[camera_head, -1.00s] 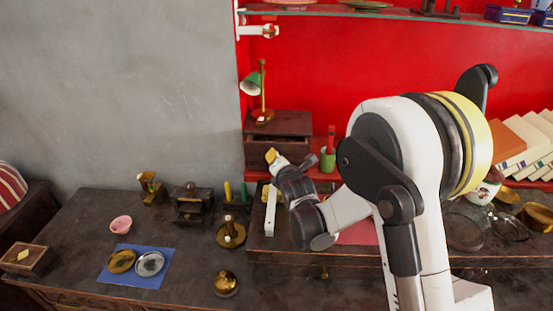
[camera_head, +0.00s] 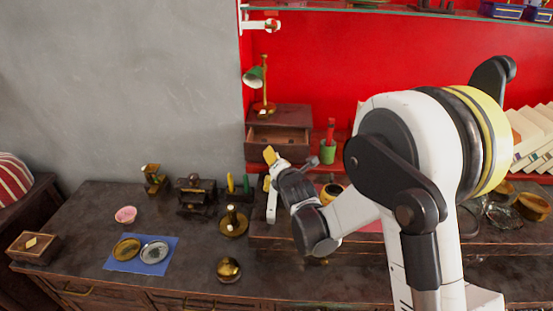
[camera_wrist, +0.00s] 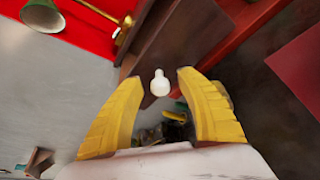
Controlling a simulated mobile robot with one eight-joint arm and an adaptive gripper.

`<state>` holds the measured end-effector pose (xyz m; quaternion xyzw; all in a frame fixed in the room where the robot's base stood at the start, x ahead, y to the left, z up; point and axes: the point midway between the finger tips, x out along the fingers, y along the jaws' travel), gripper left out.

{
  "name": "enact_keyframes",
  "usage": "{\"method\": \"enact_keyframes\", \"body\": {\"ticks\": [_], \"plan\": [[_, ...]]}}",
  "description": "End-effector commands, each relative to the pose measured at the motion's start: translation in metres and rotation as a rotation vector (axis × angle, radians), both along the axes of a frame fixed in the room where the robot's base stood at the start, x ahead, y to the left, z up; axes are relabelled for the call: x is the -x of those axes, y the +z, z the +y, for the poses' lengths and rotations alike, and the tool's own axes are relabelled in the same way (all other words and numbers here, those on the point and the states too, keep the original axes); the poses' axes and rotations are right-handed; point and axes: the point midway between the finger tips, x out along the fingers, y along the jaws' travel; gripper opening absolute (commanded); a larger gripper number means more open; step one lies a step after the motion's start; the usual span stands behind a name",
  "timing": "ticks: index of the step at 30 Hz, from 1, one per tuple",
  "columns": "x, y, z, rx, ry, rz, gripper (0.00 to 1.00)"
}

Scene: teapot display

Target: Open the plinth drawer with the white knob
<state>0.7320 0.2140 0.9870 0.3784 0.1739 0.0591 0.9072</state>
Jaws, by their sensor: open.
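A small dark wooden plinth (camera_head: 262,115) stands at the back beneath a lamp. The white knob (camera_wrist: 159,83) shows in the wrist view at the edge of brown wood (camera_wrist: 185,35). My gripper (camera_wrist: 160,82) is open, with its yellow fingers on either side of the knob and a visible gap to each. In the head view my gripper (camera_head: 268,165) is in front of the plinth's lower left front, and the knob cannot be made out there.
A brass lamp with a green shade (camera_head: 254,76) stands on the plinth. A green cup (camera_head: 327,152) with a red item is to its right. Several brass items, a pink bowl (camera_head: 125,214) and a blue mat (camera_head: 111,263) lie on the left of the counter.

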Motion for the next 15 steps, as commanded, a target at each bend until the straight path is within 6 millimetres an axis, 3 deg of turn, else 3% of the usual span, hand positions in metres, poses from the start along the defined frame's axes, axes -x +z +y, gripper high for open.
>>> {"method": "enact_keyframes", "body": {"ticks": [15], "plan": [[0.092, 0.027, -0.024, 0.001, 0.000, 0.000, 0.44]]}}
